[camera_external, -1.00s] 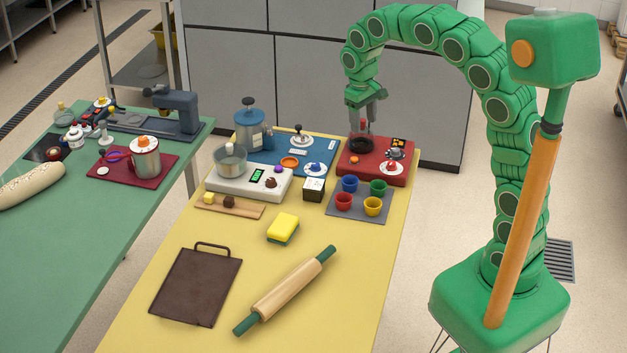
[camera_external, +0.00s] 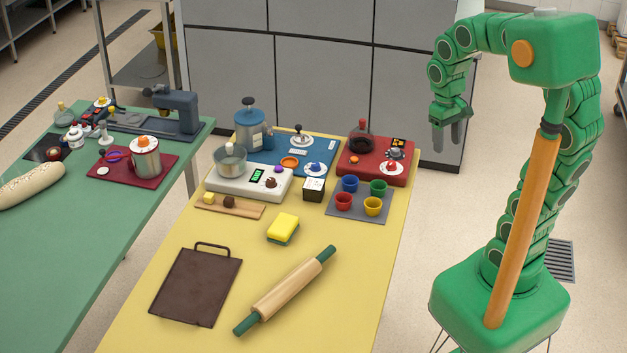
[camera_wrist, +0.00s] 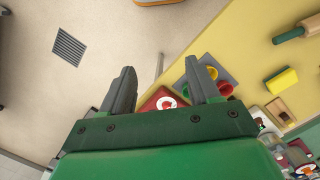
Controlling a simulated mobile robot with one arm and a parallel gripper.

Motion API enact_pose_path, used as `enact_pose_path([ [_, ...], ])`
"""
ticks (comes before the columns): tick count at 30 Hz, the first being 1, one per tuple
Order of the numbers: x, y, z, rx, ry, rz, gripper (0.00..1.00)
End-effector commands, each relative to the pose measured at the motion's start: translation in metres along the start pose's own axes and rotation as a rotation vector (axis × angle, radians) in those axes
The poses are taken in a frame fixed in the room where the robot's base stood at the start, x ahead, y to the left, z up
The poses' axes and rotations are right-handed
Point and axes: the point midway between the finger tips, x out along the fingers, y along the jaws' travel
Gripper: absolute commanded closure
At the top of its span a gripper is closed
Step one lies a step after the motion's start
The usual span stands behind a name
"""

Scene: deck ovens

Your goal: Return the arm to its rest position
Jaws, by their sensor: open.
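My gripper (camera_external: 451,135) is open and empty. In the external view it points down in the air to the right of the yellow table (camera_external: 330,285), beyond its right edge. The dark flask (camera_external: 361,137) with a red top stands upright on the red board (camera_external: 372,172), apart from my gripper.
A grey mat (camera_external: 338,213) with several coloured cups lies near the table's right edge. A rolling pin (camera_external: 285,291), a sponge (camera_external: 283,228) and a brown board (camera_external: 195,287) lie nearer. Grey cabinets (camera_external: 320,85) stand behind the table. The floor (camera_external: 405,265) between table and base is clear.

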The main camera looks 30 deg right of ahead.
Motion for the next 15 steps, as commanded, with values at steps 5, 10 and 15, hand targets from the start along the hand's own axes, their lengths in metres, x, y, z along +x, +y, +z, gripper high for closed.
enact_pose_path([
  [5,0.011,0.006,0.044,0.026,-0.009,-0.012,0.39],
  [10,0.024,0.009,0.082,0.049,-0.016,-0.021,0.39],
  [15,0.036,0.01,0.111,0.066,-0.02,-0.027,0.39],
])
